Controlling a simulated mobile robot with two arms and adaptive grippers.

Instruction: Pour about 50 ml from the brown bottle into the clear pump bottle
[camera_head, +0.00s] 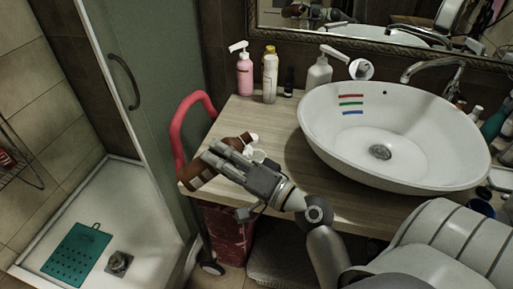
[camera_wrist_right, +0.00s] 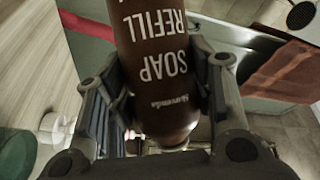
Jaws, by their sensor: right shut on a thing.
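The brown bottle (camera_head: 196,178) is in my right gripper (camera_head: 222,158), over the left end of the counter in the head view. It lies strongly tilted, and the fingers hide its middle. In the right wrist view the fingers close on both sides of the brown bottle (camera_wrist_right: 158,70), whose white lettering reads SOAP REFILL. A small whitish object (camera_head: 258,155) shows beside the gripper, partly hidden; I cannot tell what it is. A pale pump bottle (camera_head: 319,74) stands behind the basin; I cannot tell whether it is the clear one. My left gripper is out of view.
A white basin (camera_head: 425,172) fills the counter's right side. A pink pump bottle (camera_head: 245,72), a cream bottle (camera_head: 270,78) and a small dark bottle (camera_head: 289,82) stand at the back. A red rail (camera_head: 178,135) curves beside the counter's left edge. The counter's middle (camera_head: 285,120) is clear.

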